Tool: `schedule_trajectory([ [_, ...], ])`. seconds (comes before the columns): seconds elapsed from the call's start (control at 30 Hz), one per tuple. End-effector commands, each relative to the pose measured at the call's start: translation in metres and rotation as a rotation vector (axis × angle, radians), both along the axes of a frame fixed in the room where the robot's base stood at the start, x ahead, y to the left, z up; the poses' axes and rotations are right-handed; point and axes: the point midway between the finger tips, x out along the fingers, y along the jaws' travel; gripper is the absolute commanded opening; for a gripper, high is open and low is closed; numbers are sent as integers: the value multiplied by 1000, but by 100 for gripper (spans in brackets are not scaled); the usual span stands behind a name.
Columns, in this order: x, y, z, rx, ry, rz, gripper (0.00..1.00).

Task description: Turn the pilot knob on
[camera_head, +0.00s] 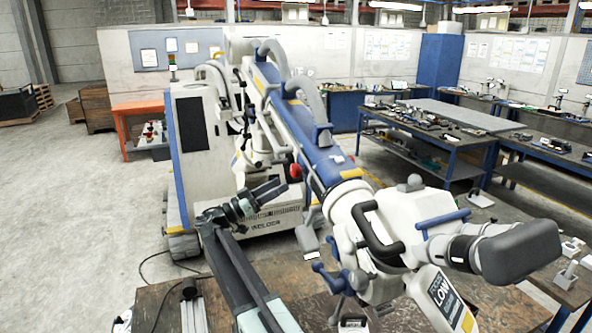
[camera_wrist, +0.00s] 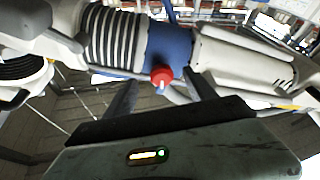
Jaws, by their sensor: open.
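A red round knob (camera_wrist: 162,77), which looks like the pilot knob, sits on a blue band of the big arm in the wrist view. It has a small pale mark at its lower edge. In the head view the red knob (camera_head: 295,171) shows on the underside of the long blue arm. My gripper (camera_head: 277,190) is just left of and below it in the head view, with its fingers pointing toward it. In the wrist view my gripper (camera_wrist: 160,88) has its two fingers spread, one on each side of the knob. Nothing is between them; whether they touch the knob cannot be told.
The large blue and white microscope arm (camera_head: 315,135) reaches across from a white cabinet (camera_head: 203,135) and ends in a grey and white head (camera_head: 425,225) at the right. A wooden table (camera_head: 395,318) is in front. Workbenches (camera_head: 440,118) stand behind right.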

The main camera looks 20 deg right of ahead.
Motion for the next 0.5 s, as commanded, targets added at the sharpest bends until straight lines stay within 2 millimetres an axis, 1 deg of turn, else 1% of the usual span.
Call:
schedule_trajectory([
  [0.03,5,5,7,-27,-23,7,65],
  [0.1,5,8,12,-47,-41,13,65],
  [0.27,4,4,14,-49,-41,13,65],
  [0.37,4,-6,19,-47,-41,10,65],
  [0.5,6,-28,29,-47,-39,9,65],
])
